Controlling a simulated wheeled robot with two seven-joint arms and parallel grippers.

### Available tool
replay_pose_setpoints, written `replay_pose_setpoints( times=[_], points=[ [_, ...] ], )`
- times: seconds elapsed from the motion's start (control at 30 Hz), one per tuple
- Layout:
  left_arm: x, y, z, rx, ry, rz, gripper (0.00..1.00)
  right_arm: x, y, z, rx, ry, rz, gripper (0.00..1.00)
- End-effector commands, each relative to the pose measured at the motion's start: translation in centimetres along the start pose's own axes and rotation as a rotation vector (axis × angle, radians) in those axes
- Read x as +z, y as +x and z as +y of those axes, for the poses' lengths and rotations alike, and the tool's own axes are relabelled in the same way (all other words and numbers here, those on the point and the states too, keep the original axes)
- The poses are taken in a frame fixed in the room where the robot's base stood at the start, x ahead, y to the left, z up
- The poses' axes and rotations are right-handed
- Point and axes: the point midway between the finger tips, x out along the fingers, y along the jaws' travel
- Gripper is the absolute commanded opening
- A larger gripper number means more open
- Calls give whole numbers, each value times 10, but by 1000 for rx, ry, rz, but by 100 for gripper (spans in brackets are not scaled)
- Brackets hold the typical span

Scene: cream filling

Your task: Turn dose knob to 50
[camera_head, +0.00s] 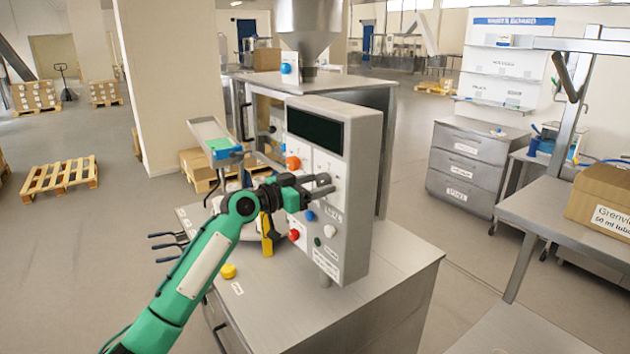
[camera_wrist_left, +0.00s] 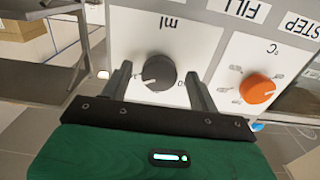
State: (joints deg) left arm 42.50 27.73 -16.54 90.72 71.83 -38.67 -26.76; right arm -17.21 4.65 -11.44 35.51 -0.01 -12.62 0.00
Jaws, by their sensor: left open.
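The dose knob (camera_wrist_left: 160,72) is a dark grey round knob on the white panel plate marked "ml", seen upside down in the left wrist view. A small light mark shows near its left edge; the scale value is too small to read. My left gripper (camera_wrist_left: 159,79) is open, with one finger on each side of the knob. I cannot tell whether either finger touches it. In the head view my left gripper (camera_head: 312,188) is at the front of the grey control box (camera_head: 357,190) and largely hides the knob. My right gripper is not in view.
An orange knob (camera_wrist_left: 257,88) marked "°C" sits beside the dose knob. Below my gripper in the head view are a blue button (camera_head: 310,215) and a red button (camera_head: 293,235). The metal cabinet top (camera_head: 375,285) is clear at the front right.

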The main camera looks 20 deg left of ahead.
Motion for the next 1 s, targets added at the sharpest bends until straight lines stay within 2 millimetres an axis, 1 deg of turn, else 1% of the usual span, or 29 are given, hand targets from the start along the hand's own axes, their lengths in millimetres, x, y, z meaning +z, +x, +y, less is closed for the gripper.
replay_pose_setpoints(
  times=[0.27, 0.37, 0.4, 0.5, 0.77, 1.0],
  points=[
    [0, 2, 0, 0, 1, -1, 61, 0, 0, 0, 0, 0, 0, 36],
    [0, 1, 0, 0, 1, -1, 43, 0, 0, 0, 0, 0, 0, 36],
    [0, 1, 0, 0, 1, -1, 36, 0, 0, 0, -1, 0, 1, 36],
    [0, 1, 0, 0, 1, -1, 17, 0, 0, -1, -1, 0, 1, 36],
    [0, 1, 0, 0, -18, 0, 17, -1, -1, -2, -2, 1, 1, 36],
    [-1, 1, 0, 0, -125, 0, 17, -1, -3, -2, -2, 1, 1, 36]
  ],
)
